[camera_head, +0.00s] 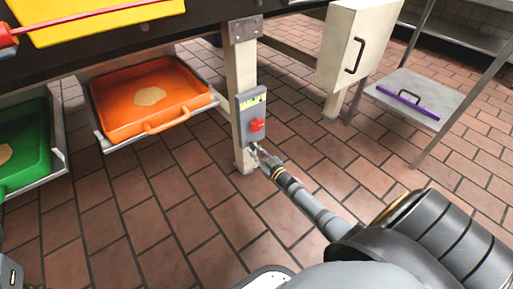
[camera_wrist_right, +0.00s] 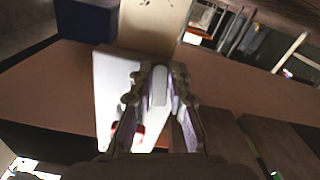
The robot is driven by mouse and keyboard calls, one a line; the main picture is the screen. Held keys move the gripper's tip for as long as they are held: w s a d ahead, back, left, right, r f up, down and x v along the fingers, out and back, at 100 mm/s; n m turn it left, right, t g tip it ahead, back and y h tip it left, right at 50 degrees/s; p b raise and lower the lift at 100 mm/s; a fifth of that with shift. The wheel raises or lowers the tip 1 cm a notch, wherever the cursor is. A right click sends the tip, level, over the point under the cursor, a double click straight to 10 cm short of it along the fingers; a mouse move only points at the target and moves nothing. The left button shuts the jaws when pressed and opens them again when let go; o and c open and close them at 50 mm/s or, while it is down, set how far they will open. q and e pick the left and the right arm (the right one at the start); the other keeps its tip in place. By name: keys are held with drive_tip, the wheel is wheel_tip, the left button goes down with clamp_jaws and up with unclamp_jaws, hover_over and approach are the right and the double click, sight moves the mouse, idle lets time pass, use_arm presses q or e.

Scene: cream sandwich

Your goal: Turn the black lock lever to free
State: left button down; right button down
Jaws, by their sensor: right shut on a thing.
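A grey lock plate (camera_head: 243,118) is fixed to the cream post (camera_head: 239,74), with a yellow-green strip near its top and a red knob (camera_head: 257,125) on its front. My right gripper (camera_head: 255,150) is at the plate's lower end, below the red knob. In the right wrist view my right gripper (camera_wrist_right: 159,95) is shut on a narrow upright piece that looks pale grey there, at the place of the lock lever. The lever's black colour and its exact angle are hidden by the fingers.
An orange tray (camera_head: 112,128) and a green tray (camera_head: 38,150) hang on open racks at the left. A cream box with a black handle (camera_head: 354,57) is at the right, near a low shelf (camera_head: 452,98) bearing a purple bar (camera_head: 408,104). Tiled floor around the post is clear.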

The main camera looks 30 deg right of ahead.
drive_tip(key=shift+a+m+p, duration=0.25)
drive_tip(key=shift+m+p, duration=0.05)
drive_tip(key=shift+m, duration=0.5)
drive_tip(key=shift+f, duration=0.1)
drive_tip(key=c, duration=1.3)
unclamp_jaws()
drive_tip(key=s, duration=0.8)
drive_tip(key=s+d, duration=0.1)
drive_tip(key=s, duration=0.3)
